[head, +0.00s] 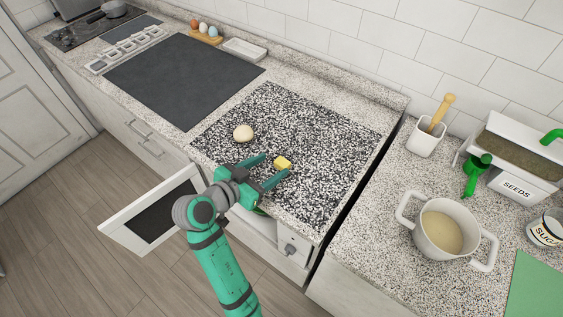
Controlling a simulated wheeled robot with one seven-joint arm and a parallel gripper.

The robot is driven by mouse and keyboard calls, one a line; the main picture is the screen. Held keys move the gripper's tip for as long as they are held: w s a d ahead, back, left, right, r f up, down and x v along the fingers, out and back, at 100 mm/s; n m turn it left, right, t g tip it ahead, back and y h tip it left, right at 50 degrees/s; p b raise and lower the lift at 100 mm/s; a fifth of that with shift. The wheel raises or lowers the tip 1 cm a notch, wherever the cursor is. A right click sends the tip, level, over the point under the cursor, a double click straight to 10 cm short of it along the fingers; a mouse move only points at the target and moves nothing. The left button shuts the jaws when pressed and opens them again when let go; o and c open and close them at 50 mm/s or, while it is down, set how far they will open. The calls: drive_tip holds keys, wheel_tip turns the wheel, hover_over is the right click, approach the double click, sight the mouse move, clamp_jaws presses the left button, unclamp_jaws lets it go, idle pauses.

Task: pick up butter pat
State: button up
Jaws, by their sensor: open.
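The butter pat (283,162) is a small yellow block on the black-and-white speckled board. My gripper (267,167) is green, with its two fingers spread apart. It is open and reaches in over the front part of the board. The butter pat lies close to the fingertips, near the right-hand finger. I cannot tell whether the finger touches it. The pat's lower edge is partly hidden by that finger.
A pale round ball (243,132) lies on the board, left of the butter. A dark mat (185,80) is farther left. A pot (441,229) and a seed box (516,165) stand on the right counter.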

sight(282, 162)
drive_tip(key=shift+w+d+f, duration=0.2)
drive_tip(key=shift+d, duration=0.25)
drive_tip(key=shift+x, duration=2.55)
drive_tip(key=shift+f, duration=0.15)
drive_tip(key=c, duration=1.1)
